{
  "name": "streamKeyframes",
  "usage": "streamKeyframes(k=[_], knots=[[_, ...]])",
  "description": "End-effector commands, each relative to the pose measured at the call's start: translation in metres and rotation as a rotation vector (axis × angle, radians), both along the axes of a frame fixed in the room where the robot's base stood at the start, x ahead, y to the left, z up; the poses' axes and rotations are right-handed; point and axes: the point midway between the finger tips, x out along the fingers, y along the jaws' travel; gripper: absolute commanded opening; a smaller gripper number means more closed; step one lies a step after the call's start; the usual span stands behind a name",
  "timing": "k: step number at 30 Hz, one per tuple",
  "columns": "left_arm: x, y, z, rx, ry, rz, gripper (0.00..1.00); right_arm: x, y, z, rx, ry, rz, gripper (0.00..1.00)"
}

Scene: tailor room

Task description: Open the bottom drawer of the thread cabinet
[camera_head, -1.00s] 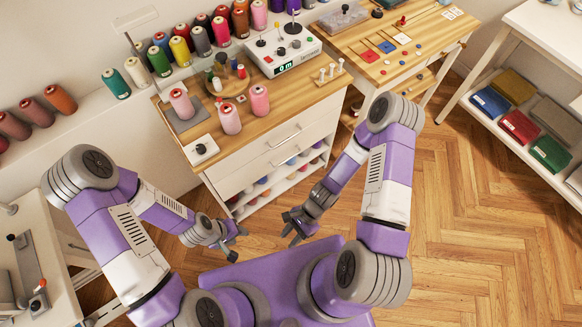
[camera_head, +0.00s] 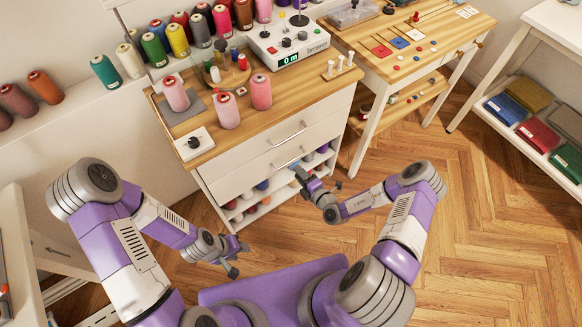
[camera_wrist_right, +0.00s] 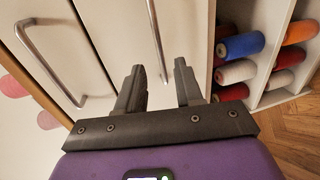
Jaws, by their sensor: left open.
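The thread cabinet (camera_head: 200,172) stands ahead with two white drawers above open thread shelves. The bottom drawer (camera_head: 235,183) looks shut; its metal bar handle (camera_head: 289,158) also shows in the right wrist view (camera_wrist_right: 155,42). My right gripper (camera_head: 317,178) is open at the cabinet front, just below and right of that handle in the head view. In the wrist view its fingers (camera_wrist_right: 160,68) stand either side of the handle's near end; contact cannot be told. My left gripper (camera_head: 238,260) is open and empty, low over the floor in front of the cabinet.
The top drawer handle (camera_head: 289,133) is close above. Pink spools (camera_head: 226,112) and a white control box (camera_head: 289,45) stand on the cabinet top. A wooden table (camera_head: 425,50) is at the right, a white shelf (camera_head: 540,150) beyond. The floor (camera_head: 480,240) between is clear.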

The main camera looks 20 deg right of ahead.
Motion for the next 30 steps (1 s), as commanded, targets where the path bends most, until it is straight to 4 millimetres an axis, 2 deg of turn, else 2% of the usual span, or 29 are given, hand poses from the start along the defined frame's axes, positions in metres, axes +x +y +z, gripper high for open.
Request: streamKeyframes(k=[3,9,14,21,22,28,30], knots=[[0.000,0.000,-0.010,0.000,0.000,0.000,0.43,0.019,0.008,-0.006,-0.002,-0.004,0.005,0.36],[0.000,0.000,-0.020,0.000,0.000,0.000,0.43,0.044,0.018,-0.011,-0.003,-0.003,0.007,0.36],[0.000,0.000,-0.023,0.000,0.000,0.000,0.43,0.053,0.021,-0.012,-0.002,-0.002,0.007,0.36],[0.000,0.000,-0.022,0.000,0.000,0.000,0.43,0.054,0.022,-0.011,-0.003,-0.001,0.007,0.36],[0.000,0.000,-0.022,0.000,0.000,0.000,0.43,0.054,0.022,-0.011,-0.003,-0.001,0.007,0.34],[0.000,0.000,-0.022,0.000,0.000,0.000,0.43,0.054,0.022,-0.011,-0.002,-0.001,0.008,0.04],[0.000,0.000,-0.022,0.000,0.000,0.000,0.43,0.054,0.022,-0.011,-0.002,-0.002,0.008,0.00]])
